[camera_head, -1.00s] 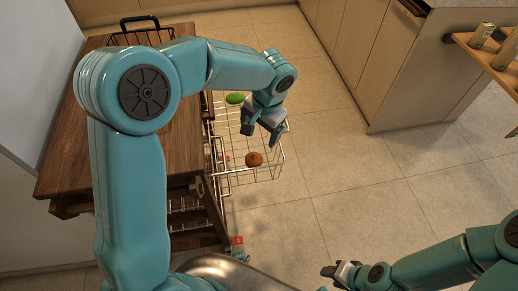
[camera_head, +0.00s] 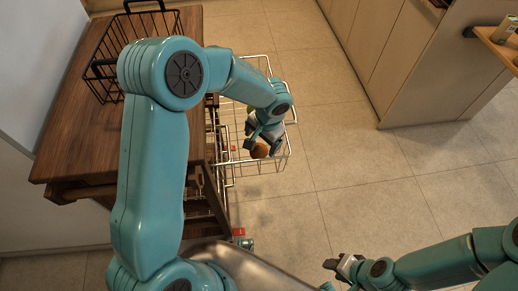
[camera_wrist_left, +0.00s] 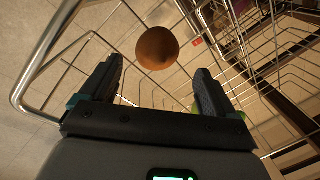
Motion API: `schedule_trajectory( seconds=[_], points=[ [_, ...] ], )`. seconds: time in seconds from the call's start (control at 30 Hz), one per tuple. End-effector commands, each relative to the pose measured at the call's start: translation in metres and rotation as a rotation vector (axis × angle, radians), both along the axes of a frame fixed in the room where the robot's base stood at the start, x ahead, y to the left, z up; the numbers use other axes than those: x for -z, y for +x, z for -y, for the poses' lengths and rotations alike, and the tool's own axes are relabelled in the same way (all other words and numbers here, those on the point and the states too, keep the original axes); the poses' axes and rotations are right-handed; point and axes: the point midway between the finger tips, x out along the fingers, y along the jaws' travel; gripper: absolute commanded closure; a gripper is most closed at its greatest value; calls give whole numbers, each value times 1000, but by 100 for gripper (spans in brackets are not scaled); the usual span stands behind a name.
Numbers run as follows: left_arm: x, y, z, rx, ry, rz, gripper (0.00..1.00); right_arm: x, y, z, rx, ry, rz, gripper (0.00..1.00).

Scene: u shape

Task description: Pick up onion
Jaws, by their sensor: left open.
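The onion (camera_head: 260,151) is a round brown ball in the wire basket (camera_head: 288,158) that juts out from the side of the wooden cart. In the left wrist view the onion (camera_wrist_left: 157,48) lies just ahead of the fingertips, roughly centred between them, with no finger touching it that I can see. My left gripper (camera_head: 266,138) is open and empty, reaching over the basket just above the onion; its two dark fingers (camera_wrist_left: 157,72) stand apart in the wrist view. My right gripper (camera_head: 338,266) is low at the right, far from the basket; its jaws are too small to judge.
The wooden cart (camera_head: 80,140) stands at the left with a black wire basket (camera_head: 105,75) on top. A green item (camera_wrist_left: 197,107) shows partly behind the right finger. Basket wires surround the left gripper. The tiled floor (camera_head: 350,180) to the right is clear, up to a cabinet (camera_head: 420,70).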

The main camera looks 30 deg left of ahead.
Motion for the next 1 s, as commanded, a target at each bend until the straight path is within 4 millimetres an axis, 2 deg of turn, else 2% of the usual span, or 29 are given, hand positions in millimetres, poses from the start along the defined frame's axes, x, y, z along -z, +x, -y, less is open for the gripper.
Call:
schedule_trajectory(
  seconds=[0.2, 0.47, 0.6, 0.67, 1.0],
  points=[
    [37, 0, -3, 0, -1, -3, 10, 8, 0, 0, 0, 0, 0, 57],
    [41, 1, -4, -1, -1, 0, 10, 7, 0, 0, 0, 0, 0, 57],
    [41, 1, -4, 0, -1, 0, 56, 7, 0, 0, 0, 0, 0, 57],
    [41, 1, -4, 0, -1, 0, 74, 7, 0, 0, 0, 0, 0, 57],
    [37, 2, -4, 0, 0, 1, 74, 6, 0, 0, 0, 0, 0, 57]
  ],
)
